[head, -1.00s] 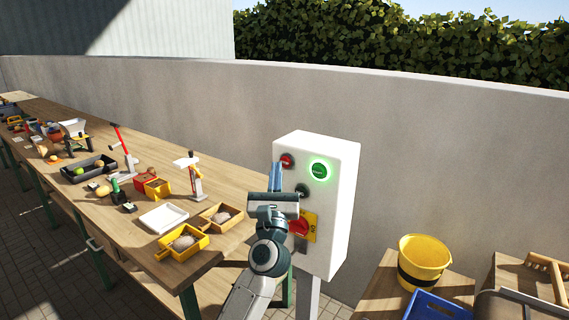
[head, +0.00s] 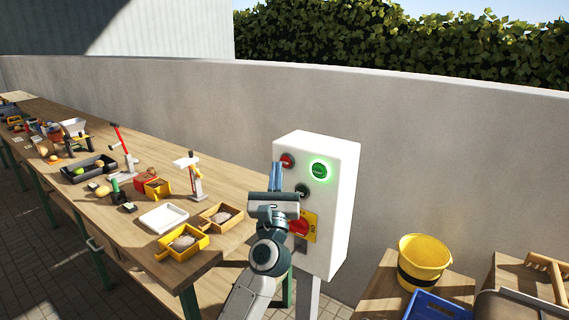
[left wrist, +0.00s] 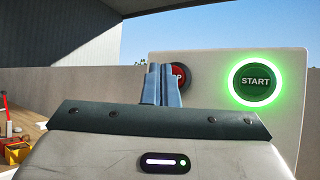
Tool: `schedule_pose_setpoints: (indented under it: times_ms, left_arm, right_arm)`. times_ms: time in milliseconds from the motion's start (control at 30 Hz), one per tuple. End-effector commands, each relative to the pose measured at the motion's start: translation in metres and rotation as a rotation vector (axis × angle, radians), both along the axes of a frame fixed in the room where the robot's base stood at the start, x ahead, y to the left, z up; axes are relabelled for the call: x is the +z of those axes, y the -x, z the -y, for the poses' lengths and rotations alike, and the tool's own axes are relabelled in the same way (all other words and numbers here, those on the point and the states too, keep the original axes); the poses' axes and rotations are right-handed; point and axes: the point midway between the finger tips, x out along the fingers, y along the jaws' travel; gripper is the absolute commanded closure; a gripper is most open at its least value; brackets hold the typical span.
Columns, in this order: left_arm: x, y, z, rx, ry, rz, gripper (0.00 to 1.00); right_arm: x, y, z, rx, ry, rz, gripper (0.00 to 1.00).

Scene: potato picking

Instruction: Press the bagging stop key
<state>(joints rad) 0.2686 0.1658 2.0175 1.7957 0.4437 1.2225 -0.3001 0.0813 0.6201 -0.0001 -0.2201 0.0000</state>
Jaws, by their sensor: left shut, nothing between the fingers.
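A white control box (head: 341,210) stands on a post at the end of the long table. Its red stop key (head: 287,160) is at the upper left of the face, and a green START key (head: 319,170) with a lit ring is to its right. My left gripper (head: 277,166) is shut and empty, its fingertips just left of the red key in the head view. In the left wrist view the shut blue fingers (left wrist: 161,84) partly cover the red key (left wrist: 180,76), with the letters "OP" showing. Whether they touch it I cannot tell. My right gripper is not in view.
Below are a dark key (head: 301,190) and a red knob (head: 299,227) on a yellow plate. A wooden table (head: 150,190) with scoops and trays runs left. A yellow bucket (head: 424,260) and a blue crate (head: 437,306) stand at right. A concrete wall (head: 420,150) is behind.

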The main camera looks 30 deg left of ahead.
Motion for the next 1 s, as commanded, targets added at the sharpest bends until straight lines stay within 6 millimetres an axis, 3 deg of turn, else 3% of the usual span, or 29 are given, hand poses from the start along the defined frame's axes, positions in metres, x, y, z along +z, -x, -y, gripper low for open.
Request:
schedule_pose_setpoints:
  times_ms: [1000]
  left_arm:
    - [0.0,-0.012,0.001,-0.001,0.001,0.0,1.0]
  right_arm:
    - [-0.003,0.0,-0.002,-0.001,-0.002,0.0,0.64]
